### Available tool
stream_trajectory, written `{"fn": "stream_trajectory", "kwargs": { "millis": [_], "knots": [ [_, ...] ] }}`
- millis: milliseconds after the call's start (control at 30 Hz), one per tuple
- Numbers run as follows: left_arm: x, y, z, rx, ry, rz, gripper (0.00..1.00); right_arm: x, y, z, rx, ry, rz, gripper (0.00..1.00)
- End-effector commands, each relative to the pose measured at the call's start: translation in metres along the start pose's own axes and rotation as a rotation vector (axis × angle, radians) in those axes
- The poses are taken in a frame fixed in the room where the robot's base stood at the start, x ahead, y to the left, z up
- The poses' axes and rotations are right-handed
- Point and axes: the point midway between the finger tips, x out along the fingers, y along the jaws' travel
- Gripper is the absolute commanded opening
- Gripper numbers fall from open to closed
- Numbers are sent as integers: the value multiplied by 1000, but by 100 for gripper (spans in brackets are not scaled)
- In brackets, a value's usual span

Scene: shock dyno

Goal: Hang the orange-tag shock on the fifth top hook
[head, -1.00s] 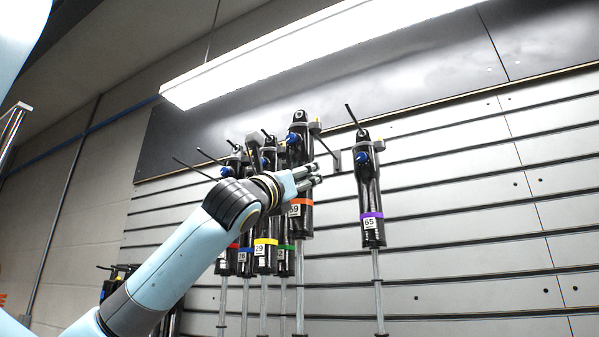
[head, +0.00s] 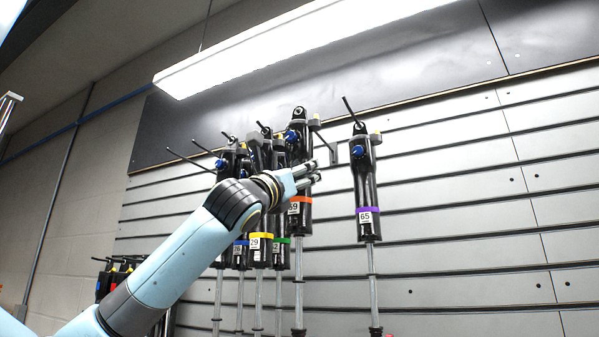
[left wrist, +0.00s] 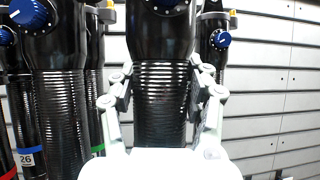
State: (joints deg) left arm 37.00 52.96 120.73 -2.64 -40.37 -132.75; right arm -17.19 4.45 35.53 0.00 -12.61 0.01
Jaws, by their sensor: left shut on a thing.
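The orange-tag shock (head: 300,214) is black with a blue knob and a thin rod below. It hangs nearly upright in front of the slatted wall. My left gripper (head: 309,176) is shut around its body just above the orange band. In the left wrist view the ribbed body (left wrist: 160,75) stands between the two pale fingers (left wrist: 163,95). A bare hook (head: 333,149) shows on the wall between this shock and the purple-tag shock (head: 367,195). The top eye of the held shock is left of that hook and higher in the picture. My right gripper is out of view.
Shocks with yellow (head: 260,236), green (head: 281,241) and blue tags hang close together left of the held one. More shocks (head: 118,270) stand at the lower left. The wall (head: 480,210) right of the purple-tag shock is clear. A long lamp (head: 290,40) hangs above.

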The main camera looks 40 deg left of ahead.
Motion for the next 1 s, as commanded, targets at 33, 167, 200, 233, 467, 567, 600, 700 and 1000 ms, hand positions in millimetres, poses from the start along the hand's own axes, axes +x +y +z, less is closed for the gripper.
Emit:
{"fn": "stream_trajectory", "kwargs": {
  "millis": [33,167,200,233,467,567,600,700,1000],
  "knots": [
    [0,0,3,2,-6,-1,0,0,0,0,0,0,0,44],
    [0,0,2,2,-6,-1,0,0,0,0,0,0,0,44],
    [1,0,2,2,-6,-1,0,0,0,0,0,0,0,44],
    [1,0,2,2,-6,-1,0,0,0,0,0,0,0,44],
    [8,1,-4,0,-6,-1,0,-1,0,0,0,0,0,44],
    [10,1,-6,1,-7,-1,0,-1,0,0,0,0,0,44],
    [11,1,-7,1,-7,-1,0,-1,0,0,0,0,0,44],
    [12,2,-8,1,-6,-1,0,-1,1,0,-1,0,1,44],
    [13,2,-8,2,-6,-1,0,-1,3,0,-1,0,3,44]
  ]
}}
